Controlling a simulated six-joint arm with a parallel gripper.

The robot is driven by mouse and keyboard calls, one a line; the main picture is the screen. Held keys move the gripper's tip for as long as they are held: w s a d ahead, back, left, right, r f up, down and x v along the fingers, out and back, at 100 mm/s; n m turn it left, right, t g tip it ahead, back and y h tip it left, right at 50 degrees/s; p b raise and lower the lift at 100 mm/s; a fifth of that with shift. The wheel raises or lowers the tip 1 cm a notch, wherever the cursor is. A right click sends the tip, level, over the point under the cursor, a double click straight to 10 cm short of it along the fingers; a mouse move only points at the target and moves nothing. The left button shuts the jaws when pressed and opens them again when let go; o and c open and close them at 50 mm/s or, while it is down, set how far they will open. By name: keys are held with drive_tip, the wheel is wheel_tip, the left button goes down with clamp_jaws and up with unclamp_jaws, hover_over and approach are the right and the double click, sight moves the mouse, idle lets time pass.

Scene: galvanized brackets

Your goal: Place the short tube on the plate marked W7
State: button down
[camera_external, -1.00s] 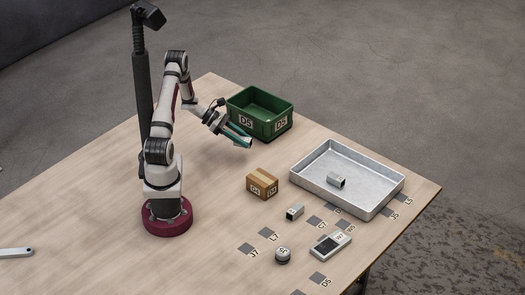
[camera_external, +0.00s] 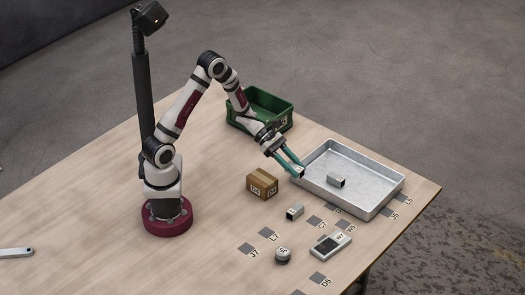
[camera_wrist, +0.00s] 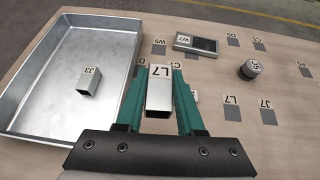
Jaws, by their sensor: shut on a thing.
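My gripper (camera_external: 285,163) is shut on a short square metal tube (camera_wrist: 159,95) marked L7, held in the air beside the tray's near-left corner. The held tube (camera_external: 299,172) shows small between the teal fingertips in the external view. The plate marked W7 (camera_external: 325,247) is a flat grey slab with a dark panel, lying on the table at the front right. It also shows in the wrist view (camera_wrist: 184,41), beyond the held tube. Another square tube (camera_external: 337,181), marked J3 in the wrist view (camera_wrist: 89,81), lies in the tray. A third tube (camera_external: 295,211) lies on the table, mostly hidden in the wrist view.
The metal tray (camera_external: 376,213) has raised walls. A cardboard box (camera_external: 262,184) stands left of it, and a green crate (camera_external: 238,105) behind. A round weight-like object (camera_external: 282,256) sits left of the plate. Several dark labelled squares mark the table. The table's edge is close to the plate.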

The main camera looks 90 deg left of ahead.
drive_tip(key=w+d+r+m+g+h, duration=0.1)
drive_tip(key=d+m+g+h, duration=0.15)
drive_tip(key=d, duration=1.25)
drive_tip(key=d+r+m+g+h, duration=0.1)
drive_tip(key=d+m+g, duration=0.15)
drive_tip(key=d, duration=1.25)
hover_over(331, 243)
drive_tip(key=shift+t, duration=0.3)
wheel_tip(331, 243, down, 8)
drive_tip(key=shift+d+r, duration=0.15)
drive_tip(key=shift+r, duration=0.05)
wheel_tip(331, 243, down, 3)
drive_tip(key=shift+f, duration=0.45)
drive_tip(key=shift+f, duration=0.15)
drive_tip(key=c, duration=0.5)
unclamp_jaws()
